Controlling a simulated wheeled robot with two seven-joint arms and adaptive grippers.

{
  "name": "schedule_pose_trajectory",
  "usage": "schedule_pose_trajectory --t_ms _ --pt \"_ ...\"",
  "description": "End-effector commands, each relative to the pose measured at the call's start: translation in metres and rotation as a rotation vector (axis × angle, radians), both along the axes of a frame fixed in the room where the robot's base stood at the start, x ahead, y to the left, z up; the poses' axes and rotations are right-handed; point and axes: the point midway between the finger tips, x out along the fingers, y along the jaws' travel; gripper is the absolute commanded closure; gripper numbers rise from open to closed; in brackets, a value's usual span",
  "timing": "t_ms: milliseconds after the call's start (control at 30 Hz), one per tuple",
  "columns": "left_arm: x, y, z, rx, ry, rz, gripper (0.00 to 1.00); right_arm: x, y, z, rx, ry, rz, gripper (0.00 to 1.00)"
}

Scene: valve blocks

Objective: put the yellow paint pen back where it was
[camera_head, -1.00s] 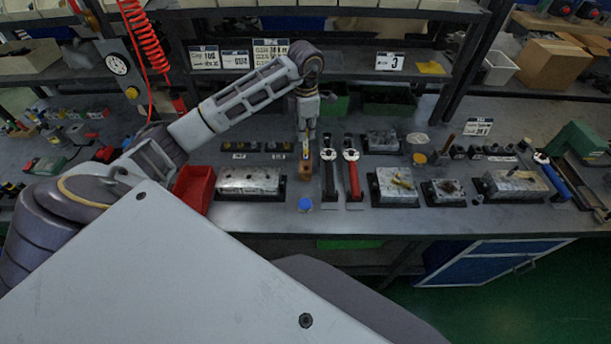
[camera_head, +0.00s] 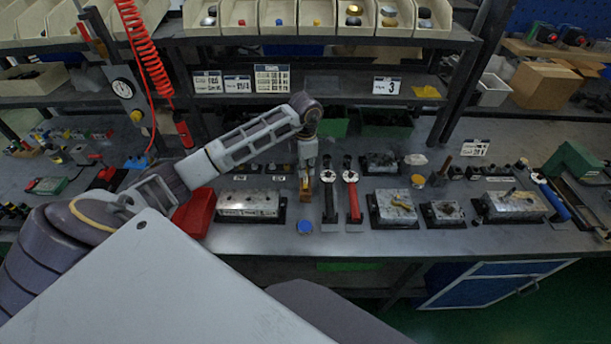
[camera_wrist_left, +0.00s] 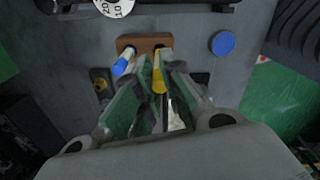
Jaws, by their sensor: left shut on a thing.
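The yellow paint pen (camera_wrist_left: 160,76) is between the fingers of my left gripper (camera_wrist_left: 154,103) in the left wrist view. The gripper is shut on it. The pen's far end overlaps a slot of the brown wooden holder (camera_wrist_left: 143,43); I cannot tell how deep it sits. A pen with a blue end (camera_wrist_left: 121,65) stands in the holder's other slot, to the left. In the head view, my left gripper (camera_head: 306,168) points down just above the holder (camera_head: 305,189), and the pen is hard to make out there. My right gripper is not in view.
A round blue cap (camera_head: 305,227) lies in front of the holder. A black-handled tool (camera_head: 329,198) and a red-handled tool (camera_head: 353,198) lie close to its right. A metal valve block (camera_head: 250,204) and a red bin (camera_head: 194,213) are to its left.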

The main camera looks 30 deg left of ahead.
Motion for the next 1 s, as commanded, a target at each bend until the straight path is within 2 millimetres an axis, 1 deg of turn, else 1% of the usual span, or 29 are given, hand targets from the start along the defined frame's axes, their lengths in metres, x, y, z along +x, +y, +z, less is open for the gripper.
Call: schedule_pose_trajectory --t_ms 167,400,500,1000 --pt "0.0 0.0 -0.004 0.0 0.001 0.0 1.0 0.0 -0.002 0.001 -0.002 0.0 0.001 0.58" --pt "-0.001 -0.001 -0.027 -0.001 0.003 0.001 1.0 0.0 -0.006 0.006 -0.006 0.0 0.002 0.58" --pt "0.0 0.0 -0.034 0.0 0.0 0.0 1.0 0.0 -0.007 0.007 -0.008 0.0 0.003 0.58" --pt "0.0 0.0 -0.041 0.001 -0.001 0.0 1.0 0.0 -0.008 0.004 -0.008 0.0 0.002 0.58"
